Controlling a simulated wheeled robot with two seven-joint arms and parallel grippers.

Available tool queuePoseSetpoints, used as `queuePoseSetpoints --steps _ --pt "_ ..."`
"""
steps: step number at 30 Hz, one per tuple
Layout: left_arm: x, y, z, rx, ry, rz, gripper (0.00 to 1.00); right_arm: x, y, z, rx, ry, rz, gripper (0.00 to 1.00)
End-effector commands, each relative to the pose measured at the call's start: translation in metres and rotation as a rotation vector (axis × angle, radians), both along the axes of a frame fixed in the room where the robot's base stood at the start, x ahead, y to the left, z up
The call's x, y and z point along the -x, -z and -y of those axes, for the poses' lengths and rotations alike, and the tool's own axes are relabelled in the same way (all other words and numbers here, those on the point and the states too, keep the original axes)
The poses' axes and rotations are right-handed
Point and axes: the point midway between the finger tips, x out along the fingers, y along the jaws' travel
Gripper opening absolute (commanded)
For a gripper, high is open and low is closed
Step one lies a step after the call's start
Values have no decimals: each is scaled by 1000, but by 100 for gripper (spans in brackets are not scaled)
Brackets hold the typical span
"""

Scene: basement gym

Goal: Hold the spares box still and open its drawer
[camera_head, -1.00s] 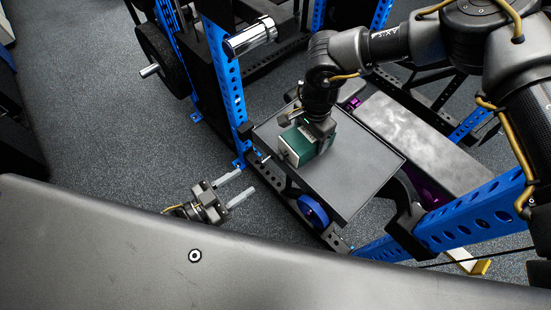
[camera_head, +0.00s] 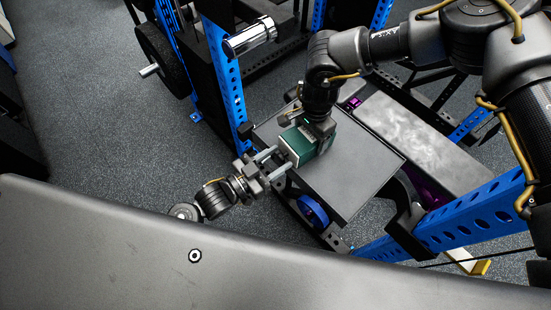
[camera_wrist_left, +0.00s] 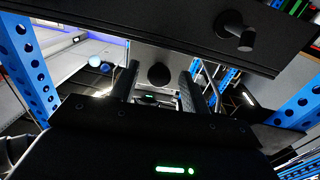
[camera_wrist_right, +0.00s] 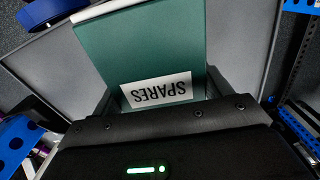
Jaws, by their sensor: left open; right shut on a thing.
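The green spares box (camera_head: 305,140) sits on the dark grey tray (camera_head: 352,188). Its pale drawer front faces lower left. My right gripper (camera_head: 318,128) is shut on the box from above. In the right wrist view the box top (camera_wrist_right: 150,45) shows between its fingers, with a white SPARES label (camera_wrist_right: 158,90) upside down. My left gripper (camera_head: 278,160) is open in front of the drawer. In the left wrist view a dark round knob (camera_wrist_left: 159,75) on the pale front lies between its two fingers, apart from both. The drawer looks shut.
Blue rack uprights (camera_head: 222,75) stand behind and left of the tray. A chrome cylinder (camera_head: 250,37) sticks out above. A grey bench (camera_head: 420,140) lies to the right. The floor (camera_head: 100,140) at left is clear.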

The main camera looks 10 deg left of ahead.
Motion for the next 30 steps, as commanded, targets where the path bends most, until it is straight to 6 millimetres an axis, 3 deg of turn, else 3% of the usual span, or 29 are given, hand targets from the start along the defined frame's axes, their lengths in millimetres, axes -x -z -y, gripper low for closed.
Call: queuePoseSetpoints --steps 5,15,23,30 --pt "0 0 0 0 0 0 45 0 0 0 0 0 0 48" --pt "0 0 0 0 0 0 1 0 0 0 0 0 0 48" --pt "5 1 -5 -3 -2 -2 0 0 0 0 1 -1 -1 48" --pt "40 2 -36 -4 -2 -5 0 0 0 1 1 -1 -1 48"
